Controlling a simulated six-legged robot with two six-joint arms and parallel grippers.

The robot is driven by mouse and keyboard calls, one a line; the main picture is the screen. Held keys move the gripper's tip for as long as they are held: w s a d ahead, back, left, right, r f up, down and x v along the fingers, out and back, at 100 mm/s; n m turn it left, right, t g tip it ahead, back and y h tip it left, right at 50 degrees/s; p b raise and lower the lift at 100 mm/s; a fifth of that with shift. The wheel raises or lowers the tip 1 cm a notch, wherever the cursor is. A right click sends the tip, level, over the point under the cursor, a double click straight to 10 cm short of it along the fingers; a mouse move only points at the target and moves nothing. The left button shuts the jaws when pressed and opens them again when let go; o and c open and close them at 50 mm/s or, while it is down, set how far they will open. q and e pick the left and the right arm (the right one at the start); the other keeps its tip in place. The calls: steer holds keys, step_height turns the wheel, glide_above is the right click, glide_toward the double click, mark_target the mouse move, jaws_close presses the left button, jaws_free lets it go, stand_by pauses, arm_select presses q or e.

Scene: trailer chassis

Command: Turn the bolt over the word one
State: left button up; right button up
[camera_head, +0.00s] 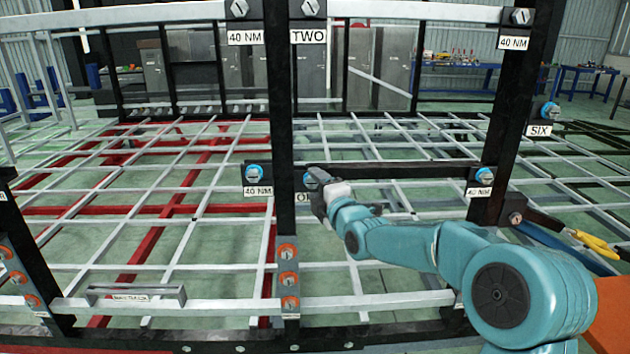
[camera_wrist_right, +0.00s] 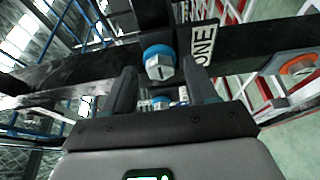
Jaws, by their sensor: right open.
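The bolt over the word ONE (camera_head: 310,176) has a blue collar and sits on the black upright frame in the head view. Its label (camera_head: 300,198) is partly hidden by my right gripper (camera_head: 320,197). In the right wrist view the bolt (camera_wrist_right: 159,64) shows a grey head with a dark slot, and the ONE label (camera_wrist_right: 204,43) is beside it. My right gripper (camera_wrist_right: 162,78) is open, its two fingers on either side of the bolt's line. The bolt appears just ahead of the fingertips; contact cannot be told. My left gripper is not in view.
Other blue-collared bolts sit at a 40 NM label (camera_head: 258,174), another 40 NM label (camera_head: 481,176) and SIX (camera_head: 549,112). Orange-collared bolts (camera_head: 288,251) line the lower post. Black posts and light bars surround the right arm. A handle (camera_head: 135,293) is at lower left.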

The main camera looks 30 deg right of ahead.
steer(key=shift+w, duration=0.7)
